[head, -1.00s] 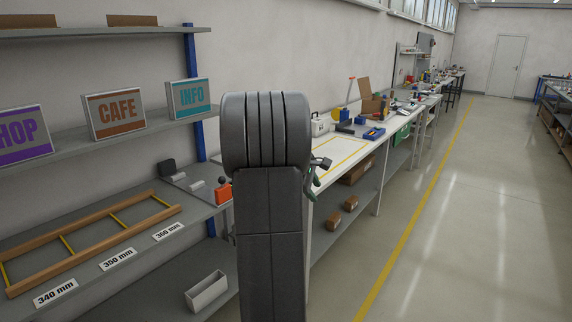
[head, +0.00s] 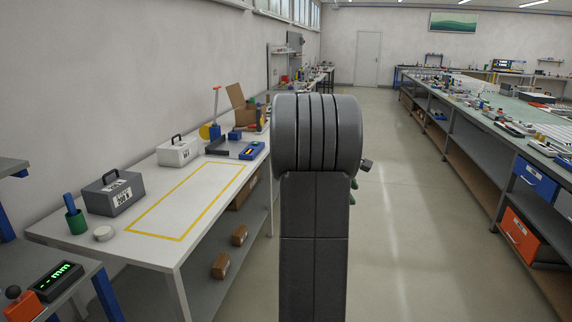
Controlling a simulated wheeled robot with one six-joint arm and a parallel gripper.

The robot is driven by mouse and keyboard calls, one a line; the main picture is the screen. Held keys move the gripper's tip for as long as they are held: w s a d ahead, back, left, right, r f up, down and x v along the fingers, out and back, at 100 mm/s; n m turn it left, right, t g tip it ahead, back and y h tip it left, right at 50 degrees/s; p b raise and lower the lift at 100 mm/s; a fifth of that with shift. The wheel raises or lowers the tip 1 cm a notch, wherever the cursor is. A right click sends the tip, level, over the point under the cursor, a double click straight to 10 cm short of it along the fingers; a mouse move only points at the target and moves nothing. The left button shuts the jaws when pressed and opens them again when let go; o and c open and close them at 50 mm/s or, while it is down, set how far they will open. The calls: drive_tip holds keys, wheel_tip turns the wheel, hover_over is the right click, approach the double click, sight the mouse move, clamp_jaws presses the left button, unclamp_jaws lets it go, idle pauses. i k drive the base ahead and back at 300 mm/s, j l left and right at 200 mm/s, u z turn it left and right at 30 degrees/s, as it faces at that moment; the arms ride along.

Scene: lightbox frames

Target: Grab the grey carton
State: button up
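A grey box with a dark top handle and a white label (head: 125,196) stands on the left part of the white table (head: 100,242). It is the only grey box I see on that table; I cannot tell if it is a carton. My arm stands upright in the middle of the head view, and my gripper is mostly hidden behind it. Only a small dark piece (head: 367,165) and some green show past the arm's right side, well to the right of the grey box. I cannot see the fingers.
A white case (head: 178,152) stands behind the grey box. Open floor (head: 410,240) lies to the right, before a long bench.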

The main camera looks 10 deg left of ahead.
sight(112, 194)
drive_tip(key=i, duration=0.8)
drive_tip(key=i+l+u, duration=0.1)
drive_tip(key=i, duration=0.65)
drive_tip(key=i+u, duration=0.25)
drive_tip(key=u, duration=0.25)
drive_tip(key=i+u, duration=0.3)
drive_tip(key=u, duration=0.2)
drive_tip(key=i+l+u, duration=0.2)
drive_tip(key=u, duration=0.25)
drive_tip(key=i+u, duration=0.2)
drive_tip(key=u, duration=0.2)
drive_tip(key=i+u, duration=0.15)
drive_tip(key=u, duration=0.25)
drive_tip(key=i+l+u, duration=0.15)
drive_tip(key=u, duration=0.25)
drive_tip(key=i+l+u, duration=0.15)
drive_tip(key=u, duration=0.25)
